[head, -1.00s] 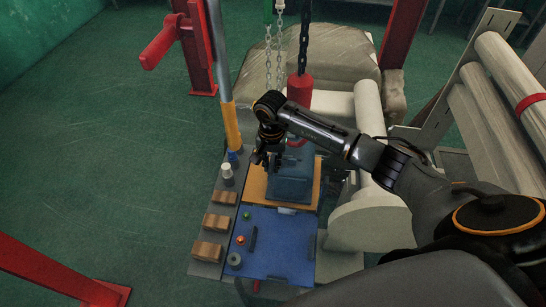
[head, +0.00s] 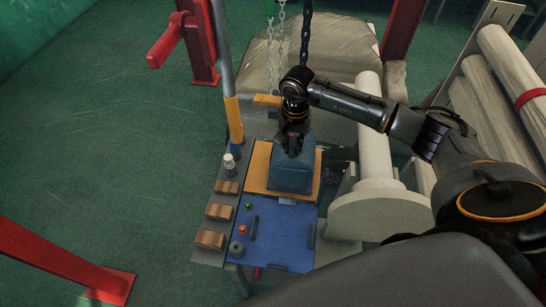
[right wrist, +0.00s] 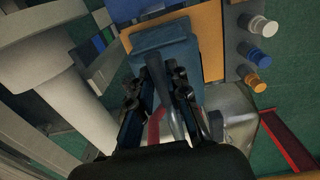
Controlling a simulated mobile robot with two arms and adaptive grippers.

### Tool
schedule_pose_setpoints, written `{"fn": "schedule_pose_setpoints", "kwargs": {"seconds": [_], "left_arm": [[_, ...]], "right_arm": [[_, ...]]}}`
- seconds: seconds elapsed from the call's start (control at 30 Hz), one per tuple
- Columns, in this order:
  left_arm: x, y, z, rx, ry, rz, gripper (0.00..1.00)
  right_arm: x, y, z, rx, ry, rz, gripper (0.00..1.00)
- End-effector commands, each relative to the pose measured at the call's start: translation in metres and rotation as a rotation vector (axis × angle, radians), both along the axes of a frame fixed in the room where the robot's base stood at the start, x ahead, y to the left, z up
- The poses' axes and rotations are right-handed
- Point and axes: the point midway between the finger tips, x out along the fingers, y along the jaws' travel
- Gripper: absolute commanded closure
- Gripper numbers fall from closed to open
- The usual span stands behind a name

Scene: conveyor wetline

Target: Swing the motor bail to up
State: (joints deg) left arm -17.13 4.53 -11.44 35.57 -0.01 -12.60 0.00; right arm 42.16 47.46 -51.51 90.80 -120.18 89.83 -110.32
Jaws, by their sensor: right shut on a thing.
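The motor is a blue-grey block (head: 291,172) on an orange plate (head: 257,168); it also shows in the right wrist view (right wrist: 176,42). My right gripper (head: 292,145) is at the motor's far, upper end, pointing down. In the right wrist view, its dark fingers (right wrist: 160,92) stand on both sides of a grey bar, the motor bail (right wrist: 155,68), and are shut on it. The bail's angle is hard to tell, as the gripper hides it in the head view. My left gripper is not in view.
A blue panel (head: 276,232) with buttons lies in front of the motor. Wooden blocks (head: 219,212) line its left side. A grey and yellow post (head: 232,120) stands at left, chains (head: 305,40) hang behind, and a pale roller (head: 374,130) is at right.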

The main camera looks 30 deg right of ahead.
Motion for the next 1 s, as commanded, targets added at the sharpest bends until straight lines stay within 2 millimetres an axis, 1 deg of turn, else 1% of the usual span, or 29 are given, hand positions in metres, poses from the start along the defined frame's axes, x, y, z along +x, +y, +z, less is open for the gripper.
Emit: {"fn": "schedule_pose_setpoints", "kwargs": {"seconds": [0.03, 0.07, 0.1, 0.13, 0.4, 0.53, 1.0], "left_arm": [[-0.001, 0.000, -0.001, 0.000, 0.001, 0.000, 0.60], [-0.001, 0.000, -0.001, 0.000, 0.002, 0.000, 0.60], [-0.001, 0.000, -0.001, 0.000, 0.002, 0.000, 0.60], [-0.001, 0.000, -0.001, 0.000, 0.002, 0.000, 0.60], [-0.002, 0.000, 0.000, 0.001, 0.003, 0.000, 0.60], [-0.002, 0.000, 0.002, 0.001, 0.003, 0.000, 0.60], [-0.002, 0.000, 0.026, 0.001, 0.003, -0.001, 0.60]], "right_arm": [[-0.002, -0.002, -0.002, -0.004, 0.005, -0.001, 0.80], [-0.002, -0.002, -0.002, -0.004, 0.005, -0.001, 0.74], [-0.002, -0.001, -0.002, -0.003, 0.005, -0.001, 0.66], [-0.002, -0.001, -0.002, -0.003, 0.005, -0.001, 0.60], [-0.001, 0.000, -0.001, 0.000, 0.001, 0.000, 0.60], [-0.001, 0.000, 0.004, 0.001, 0.001, 0.000, 0.60], [0.000, 0.000, 0.051, 0.001, -0.001, 0.001, 0.60]]}}
